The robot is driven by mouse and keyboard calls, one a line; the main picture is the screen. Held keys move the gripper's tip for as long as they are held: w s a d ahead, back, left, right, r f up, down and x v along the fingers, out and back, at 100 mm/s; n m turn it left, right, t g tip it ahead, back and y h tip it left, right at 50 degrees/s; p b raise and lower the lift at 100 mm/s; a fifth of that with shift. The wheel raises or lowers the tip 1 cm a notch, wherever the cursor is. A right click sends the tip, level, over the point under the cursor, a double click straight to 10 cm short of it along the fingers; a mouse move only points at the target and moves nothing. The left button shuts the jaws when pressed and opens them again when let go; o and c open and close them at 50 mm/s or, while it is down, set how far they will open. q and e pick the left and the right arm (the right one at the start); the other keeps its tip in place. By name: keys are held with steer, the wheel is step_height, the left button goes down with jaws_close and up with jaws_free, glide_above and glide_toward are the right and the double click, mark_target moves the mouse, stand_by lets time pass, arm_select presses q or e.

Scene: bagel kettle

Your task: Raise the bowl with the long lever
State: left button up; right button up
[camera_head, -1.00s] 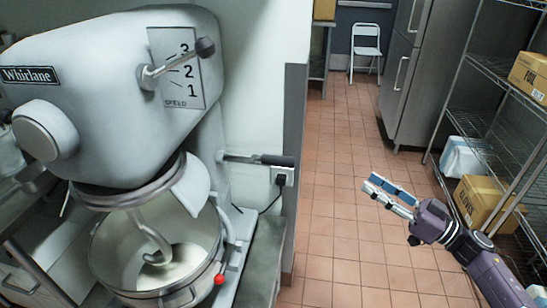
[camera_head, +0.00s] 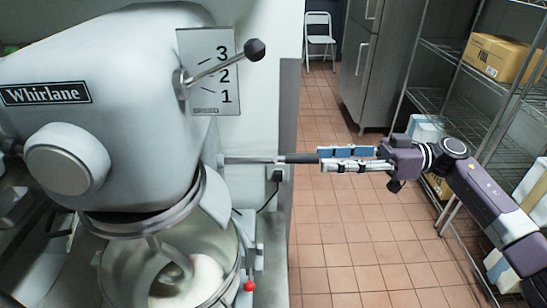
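The long lever (camera_head: 250,160) sticks out to the right from the mixer's column, roughly level, with a black grip (camera_head: 300,158) at its end. My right gripper (camera_head: 320,159) comes in from the right with its two fingers parted, one above the other. Its fingertips are at the end of the black grip; I cannot tell whether the grip is between them or touching. The steel bowl (camera_head: 118,268) sits under the mixer head, with the hook hanging into it and pale contents inside. My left gripper is not in view.
The grey mixer (camera_head: 125,120) fills the left, with a speed lever (camera_head: 225,65) up high and a red knob (camera_head: 249,286) beside the bowl. A wire shelf (camera_head: 455,55) with boxes stands right. Tiled floor (camera_head: 345,255) lies open between.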

mark_target(281, 159)
steer(key=a+p, duration=0.2)
steer(key=a, duration=0.4)
steer(key=shift+a, duration=0.65)
steer(key=c, duration=0.9)
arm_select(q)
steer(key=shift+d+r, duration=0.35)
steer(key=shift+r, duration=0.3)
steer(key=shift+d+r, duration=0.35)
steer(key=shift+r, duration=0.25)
arm_select(e)
jaws_close()
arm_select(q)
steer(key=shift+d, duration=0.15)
